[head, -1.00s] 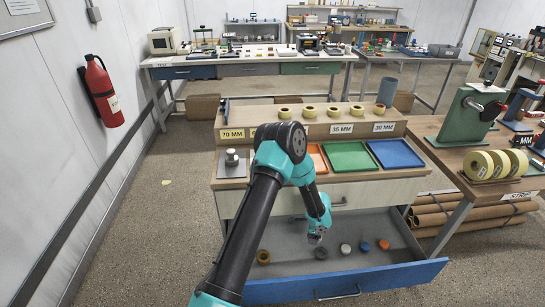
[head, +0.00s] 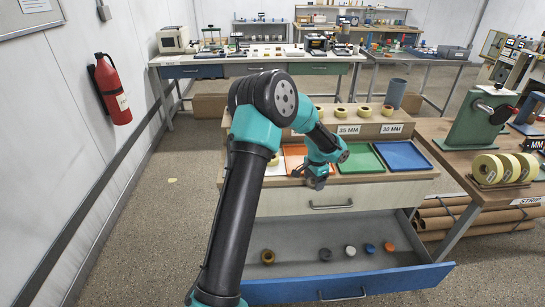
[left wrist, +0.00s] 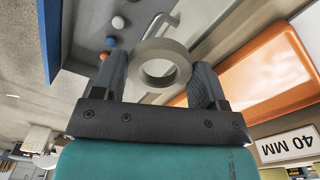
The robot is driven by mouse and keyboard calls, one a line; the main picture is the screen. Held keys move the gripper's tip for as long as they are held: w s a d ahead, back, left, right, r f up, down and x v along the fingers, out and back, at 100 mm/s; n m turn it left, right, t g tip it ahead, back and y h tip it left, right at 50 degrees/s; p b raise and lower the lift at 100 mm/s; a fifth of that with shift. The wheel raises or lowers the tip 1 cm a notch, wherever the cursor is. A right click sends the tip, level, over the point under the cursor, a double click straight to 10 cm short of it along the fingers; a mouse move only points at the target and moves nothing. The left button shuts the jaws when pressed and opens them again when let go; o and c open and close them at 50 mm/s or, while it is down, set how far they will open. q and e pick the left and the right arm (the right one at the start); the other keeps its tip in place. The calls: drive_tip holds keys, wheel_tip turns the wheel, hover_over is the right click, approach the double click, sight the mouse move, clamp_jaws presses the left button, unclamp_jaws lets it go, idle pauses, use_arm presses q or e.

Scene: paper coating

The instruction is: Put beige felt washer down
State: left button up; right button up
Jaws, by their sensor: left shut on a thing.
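The beige felt washer (left wrist: 164,48) is a thick grey-beige ring in the left wrist view, held between the two dark fingers of my left gripper (left wrist: 160,78). In the head view my left gripper (head: 317,182) is in front of the trays at the front edge of the cabinet top, above the open drawer; the washer is hard to make out there. My right gripper is not in view.
Orange (head: 294,158), green (head: 350,158) and blue (head: 401,155) trays lie on the cabinet top. The open drawer (head: 300,277) below holds a brown ring (head: 268,257) and several small coloured pieces. Tape rolls stand on the raised shelf behind.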

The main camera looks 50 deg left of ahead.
use_arm(q)
drive_tip(key=s+a+r+n, duration=0.2)
drive_tip(key=a+r+n, duration=0.15)
drive_tip(key=r, duration=0.35)
drive_tip(key=s+a+n, duration=0.2)
drive_tip(key=s+a, duration=0.5)
drive_tip(key=s, duration=0.3)
drive_tip(key=shift+a+r+n, duration=0.35)
drive_tip(key=shift+r, duration=0.1)
drive_tip(key=w+a+f, duration=0.1)
drive_tip(key=w+a, duration=0.9)
drive_tip(key=a, duration=0.1)
drive_tip(key=shift+a+f, duration=0.25)
drive_tip(key=shift+a, duration=0.1)
drive_tip(key=shift+w, duration=0.1)
drive_tip(key=shift+w+a+f, duration=0.1)
drive_tip(key=shift+a+f, duration=0.05)
drive_tip(key=shift+f, duration=1.65)
drive_tip(key=shift+f, duration=0.5)
